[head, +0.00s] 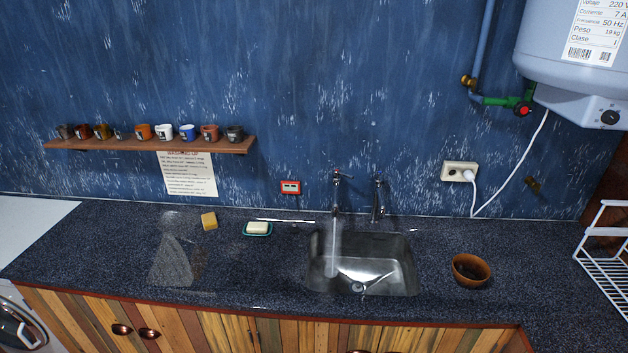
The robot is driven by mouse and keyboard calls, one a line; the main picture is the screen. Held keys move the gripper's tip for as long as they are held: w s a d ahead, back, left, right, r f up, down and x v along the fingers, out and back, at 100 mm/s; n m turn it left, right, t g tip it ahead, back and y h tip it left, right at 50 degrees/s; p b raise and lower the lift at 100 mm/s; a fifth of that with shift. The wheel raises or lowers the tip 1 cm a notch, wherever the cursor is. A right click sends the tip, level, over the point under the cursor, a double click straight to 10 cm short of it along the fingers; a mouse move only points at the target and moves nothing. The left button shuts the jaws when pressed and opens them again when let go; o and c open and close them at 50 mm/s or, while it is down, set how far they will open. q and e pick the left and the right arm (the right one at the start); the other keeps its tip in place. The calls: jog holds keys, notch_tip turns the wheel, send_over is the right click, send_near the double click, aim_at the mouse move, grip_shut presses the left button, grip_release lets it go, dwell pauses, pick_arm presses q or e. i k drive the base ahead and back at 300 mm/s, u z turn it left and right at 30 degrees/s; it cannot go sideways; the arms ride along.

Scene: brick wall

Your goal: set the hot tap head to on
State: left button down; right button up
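Two metal tap fittings stand behind the sink, a left one (337,192) and a right one (378,198). The left one has a lever-like head with a small reddish spot at its top. A pale stream of water (333,240) falls below the left fitting into the steel sink (394,268). I cannot tell for sure which head is the hot one. Neither of my grippers is in view.
On the dark counter are a yellow sponge (209,221), a soap dish (257,229), a brown bowl (471,269) and a white rack (605,250). A mug shelf (150,145), outlet (459,171) and water heater (570,80) are on the wall. The counter's front left has a clear transparent-looking patch.

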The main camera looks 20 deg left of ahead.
aim_at(336, 173)
jog(key=u, duration=0.45)
jog(key=i, duration=0.55)
jog(key=u, duration=0.2)
